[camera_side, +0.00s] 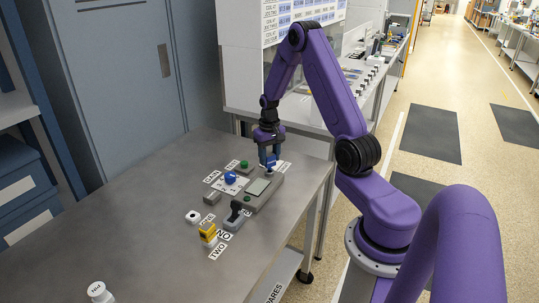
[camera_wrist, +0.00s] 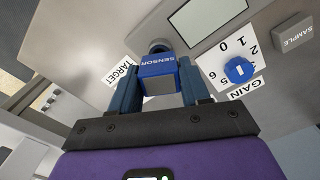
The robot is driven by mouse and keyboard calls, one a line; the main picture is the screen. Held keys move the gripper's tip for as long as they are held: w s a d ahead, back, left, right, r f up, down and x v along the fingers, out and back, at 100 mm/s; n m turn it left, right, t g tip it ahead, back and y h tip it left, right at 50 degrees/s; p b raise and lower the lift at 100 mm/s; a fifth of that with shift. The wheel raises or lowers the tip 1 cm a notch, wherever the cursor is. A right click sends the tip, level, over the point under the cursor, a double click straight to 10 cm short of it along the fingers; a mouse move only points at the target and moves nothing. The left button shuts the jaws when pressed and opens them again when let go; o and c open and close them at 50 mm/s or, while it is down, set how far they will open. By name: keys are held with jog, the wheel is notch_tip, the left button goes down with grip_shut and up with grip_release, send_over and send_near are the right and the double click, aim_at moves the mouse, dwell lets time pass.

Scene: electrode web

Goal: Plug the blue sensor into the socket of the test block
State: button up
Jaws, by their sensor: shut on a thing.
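My gripper (camera_side: 269,160) is shut on the blue sensor (camera_wrist: 157,68), which is labelled SENSOR and sits between the two fingers (camera_wrist: 158,92). The sensor also shows as a small blue patch in the side view (camera_side: 271,162). The grey test block (camera_side: 265,196) lies below the gripper, with a pale screen on its top.
A blue dial (camera_side: 230,178) on a white GAIN plate, a grey SAMPLE block (camera_wrist: 292,34) and a TARGET label (camera_wrist: 122,72) lie near. A black-handled lever (camera_side: 235,210), a yellow block (camera_side: 208,233) and a white ring (camera_side: 193,216) stand nearer the camera.

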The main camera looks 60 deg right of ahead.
aim_at(269, 155)
jog(key=shift+f, duration=1)
jog(key=o, duration=1.2)
jog(key=shift+o, duration=0.2)
notch_tip(269, 155, up, 17)
jog(key=shift+r, duration=0.15)
